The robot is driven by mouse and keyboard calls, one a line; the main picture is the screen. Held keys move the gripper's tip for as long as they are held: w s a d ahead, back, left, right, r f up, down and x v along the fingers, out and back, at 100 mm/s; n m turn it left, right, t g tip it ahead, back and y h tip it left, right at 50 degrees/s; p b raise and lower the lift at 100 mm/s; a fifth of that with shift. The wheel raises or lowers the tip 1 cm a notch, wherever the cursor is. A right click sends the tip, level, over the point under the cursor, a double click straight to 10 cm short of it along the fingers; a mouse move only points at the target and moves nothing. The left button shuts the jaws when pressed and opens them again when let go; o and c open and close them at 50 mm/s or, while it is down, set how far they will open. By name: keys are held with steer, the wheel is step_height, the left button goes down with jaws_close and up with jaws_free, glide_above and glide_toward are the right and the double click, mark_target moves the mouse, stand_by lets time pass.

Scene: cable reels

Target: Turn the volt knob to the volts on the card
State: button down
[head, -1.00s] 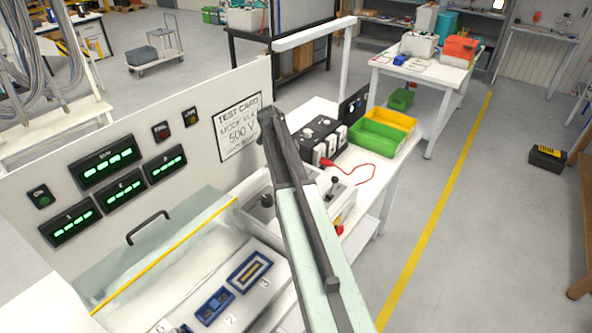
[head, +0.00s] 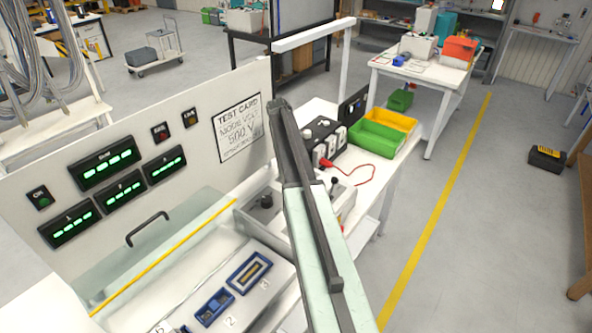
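The test card (head: 239,128) is fixed to the right part of the white panel and reads 500 V; its smaller print is blurred. A grey-white instrument box (head: 247,219) stands on the bench right of the clear cover. I cannot make out my gripper's fingers.
The panel holds lit green displays (head: 108,167). A clear cover (head: 180,225) with a dark handle lies below it. A black terminal box (head: 322,135) with a red lead and green (head: 368,138) and yellow bins stand farther back. A blue-framed fixture (head: 248,272) is in front.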

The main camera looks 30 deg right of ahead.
stand_by(0.4)
steer(key=c, duration=0.9)
jaws_free()
steer(key=p+v, duration=0.7)
steer(key=shift+w+r, duration=0.2)
steer(key=shift+r, duration=0.15)
